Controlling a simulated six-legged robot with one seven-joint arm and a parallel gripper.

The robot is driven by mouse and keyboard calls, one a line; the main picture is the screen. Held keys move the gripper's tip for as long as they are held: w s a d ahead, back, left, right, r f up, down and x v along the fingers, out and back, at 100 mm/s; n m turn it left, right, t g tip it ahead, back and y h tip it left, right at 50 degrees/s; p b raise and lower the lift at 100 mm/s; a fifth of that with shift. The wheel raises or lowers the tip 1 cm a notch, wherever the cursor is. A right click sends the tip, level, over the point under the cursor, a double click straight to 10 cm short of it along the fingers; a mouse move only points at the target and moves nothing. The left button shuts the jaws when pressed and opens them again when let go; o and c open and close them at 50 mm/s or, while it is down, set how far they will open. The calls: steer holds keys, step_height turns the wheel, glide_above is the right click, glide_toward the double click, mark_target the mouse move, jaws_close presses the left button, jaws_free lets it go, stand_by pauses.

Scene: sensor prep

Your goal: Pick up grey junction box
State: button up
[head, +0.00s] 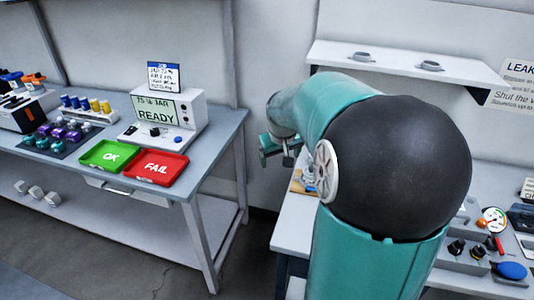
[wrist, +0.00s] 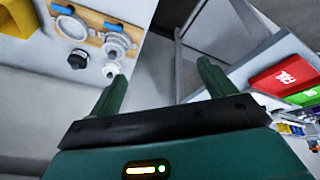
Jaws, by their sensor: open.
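I cannot tell for sure which thing is the grey junction box. Two small grey round pieces, a left one (head: 361,57) and a right one (head: 432,66), sit on the white wall shelf in the head view. Several small light-grey blocks (head: 36,192) lie on the lower shelf of the left bench. My gripper (head: 274,150) is in the air by the gap between the two benches. In the wrist view my gripper (wrist: 162,72) is open, with nothing between its fingers. My arm hides part of the right bench.
A wooden board (wrist: 92,38) with grey fittings and blue handles is on the right bench. A dark fitting (wrist: 78,60) lies beside it. The left bench holds a green OK tray (head: 112,155), a red FAIL tray (head: 156,167) and a READY tester (head: 165,115).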

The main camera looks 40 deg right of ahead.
steer(key=s+d+f+m, duration=0.1)
steer(key=d+f, duration=0.2)
steer(key=d, duration=0.5)
steer(key=d+f+m, duration=0.1)
steer(key=d+f, duration=0.2)
steer(key=d, duration=0.5)
steer(key=shift+t+y, duration=0.3)
steer(key=shift+t, duration=0.1)
steer(key=x, duration=0.8)
steer(key=shift+a, duration=0.15)
steer(key=x, duration=0.5)
steer(key=shift+w+d, duration=0.35)
steer(key=shift+d, duration=0.05)
steer(key=c, duration=1.1)
